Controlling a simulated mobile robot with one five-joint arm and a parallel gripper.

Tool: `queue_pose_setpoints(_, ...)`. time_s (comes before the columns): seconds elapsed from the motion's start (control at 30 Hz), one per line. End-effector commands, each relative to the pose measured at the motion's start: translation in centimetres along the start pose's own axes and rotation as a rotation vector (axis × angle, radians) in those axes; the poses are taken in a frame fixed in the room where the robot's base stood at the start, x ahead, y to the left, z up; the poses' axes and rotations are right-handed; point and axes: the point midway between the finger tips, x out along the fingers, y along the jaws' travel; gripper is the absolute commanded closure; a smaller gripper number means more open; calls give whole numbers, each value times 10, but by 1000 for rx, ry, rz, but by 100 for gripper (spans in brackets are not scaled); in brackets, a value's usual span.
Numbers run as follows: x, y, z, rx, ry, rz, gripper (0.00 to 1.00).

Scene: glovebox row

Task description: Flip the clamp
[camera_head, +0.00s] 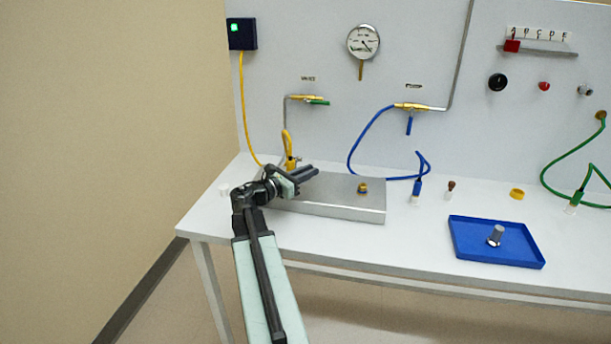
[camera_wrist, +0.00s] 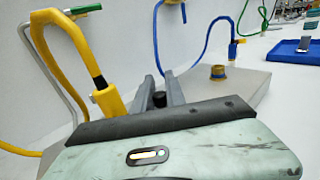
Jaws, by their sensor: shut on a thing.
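My gripper (camera_head: 309,172) is over the left part of the grey metal block, beside the yellow hose's end fitting (camera_head: 291,164). In the wrist view, my gripper's two dark fingers (camera_wrist: 159,90) are close together around a small black knob (camera_wrist: 159,100), which I take for the clamp's handle. The rest of the clamp is hidden behind my gripper, so its position cannot be told. The yellow fitting stands just left of the fingers in the wrist view (camera_wrist: 108,101).
The metal block (camera_head: 335,206) lies on the white bench, with a brass port (camera_head: 363,188) on its right part. A blue hose fitting (camera_head: 417,187) stands to its right. A blue tray (camera_head: 480,252) holds a metal cylinder (camera_head: 496,235). The panel's green-handled valve (camera_head: 318,102) is above.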

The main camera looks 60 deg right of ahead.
Motion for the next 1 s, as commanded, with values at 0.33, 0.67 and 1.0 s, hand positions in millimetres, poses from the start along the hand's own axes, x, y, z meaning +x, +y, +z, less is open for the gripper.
queue_pose_setpoints(0.33,14,5,1,-3,-4,253,100)
queue_pose_setpoints(0.67,20,18,1,-4,-4,450,100)
queue_pose_setpoints(1.0,22,25,1,-4,-3,527,100)
